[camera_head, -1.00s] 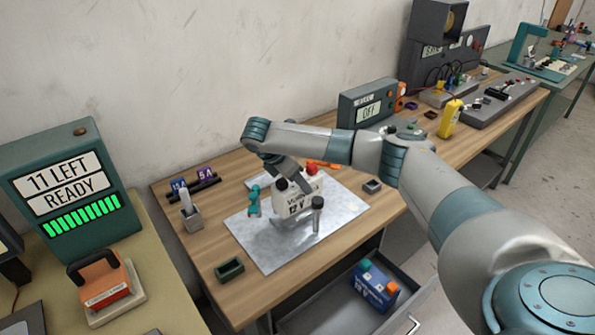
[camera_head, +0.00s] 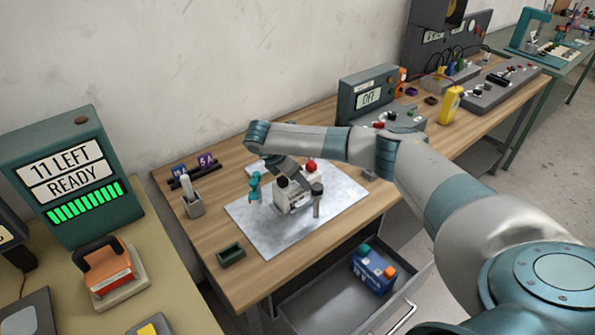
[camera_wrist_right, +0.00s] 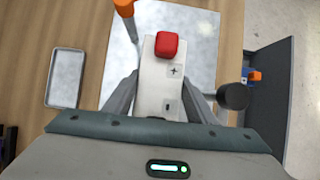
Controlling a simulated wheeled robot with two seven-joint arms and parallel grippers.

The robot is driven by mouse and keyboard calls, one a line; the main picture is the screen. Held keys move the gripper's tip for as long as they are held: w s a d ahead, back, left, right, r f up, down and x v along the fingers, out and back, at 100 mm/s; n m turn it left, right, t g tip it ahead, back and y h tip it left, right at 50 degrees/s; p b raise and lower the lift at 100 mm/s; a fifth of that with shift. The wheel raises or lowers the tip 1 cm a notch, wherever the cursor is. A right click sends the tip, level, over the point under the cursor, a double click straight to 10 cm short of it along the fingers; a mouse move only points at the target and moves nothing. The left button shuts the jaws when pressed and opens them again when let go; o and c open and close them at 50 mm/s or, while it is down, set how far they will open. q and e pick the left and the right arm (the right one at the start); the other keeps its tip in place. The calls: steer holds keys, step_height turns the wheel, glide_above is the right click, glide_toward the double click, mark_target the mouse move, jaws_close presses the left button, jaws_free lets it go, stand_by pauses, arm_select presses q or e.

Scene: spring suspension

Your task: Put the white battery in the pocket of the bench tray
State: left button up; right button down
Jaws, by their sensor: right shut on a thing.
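The white battery (camera_head: 291,197) is over the grey metal sheet on the bench. It has a red cap and a black cap on top. My right gripper (camera_wrist_right: 158,108) is shut on it; its fingers lie along both sides of the battery (camera_wrist_right: 161,80) in the right wrist view. I cannot tell whether the battery touches the sheet. A shallow grey tray (camera_wrist_right: 66,78) lies left of the battery in the wrist view, apart from it and empty. In the head view it is mostly hidden behind my arm. My left gripper is not in view.
A dark post (camera_head: 317,196) stands close beside the battery, and a teal piece (camera_head: 255,187) stands on its other side. The metal sheet (camera_head: 268,238) is clear in front. A green box (camera_head: 230,254) sits near the bench edge. An open drawer holds a blue battery (camera_head: 374,272).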

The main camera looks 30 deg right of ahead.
mark_target(283, 178)
steer(key=shift+w+r, duration=0.1)
steer(key=shift+r, duration=0.1)
steer(key=c, duration=0.8)
jaws_free()
steer(key=shift+f, duration=0.2)
steer(key=shift+s+a+r, duration=0.1)
steer(key=shift+s, duration=0.15)
steer(key=shift+w, duration=0.1)
steer(key=shift+a+r+b, duration=0.35)
steer(key=shift+r+b, duration=0.1)
steer(key=shift+r, duration=0.1)
steer(key=b+v, duration=0.3)
steer(key=v, duration=0.6)
steer(key=shift+r, duration=0.15)
steer(key=shift+a+r, duration=0.35)
steer(key=shift+r, duration=0.25)
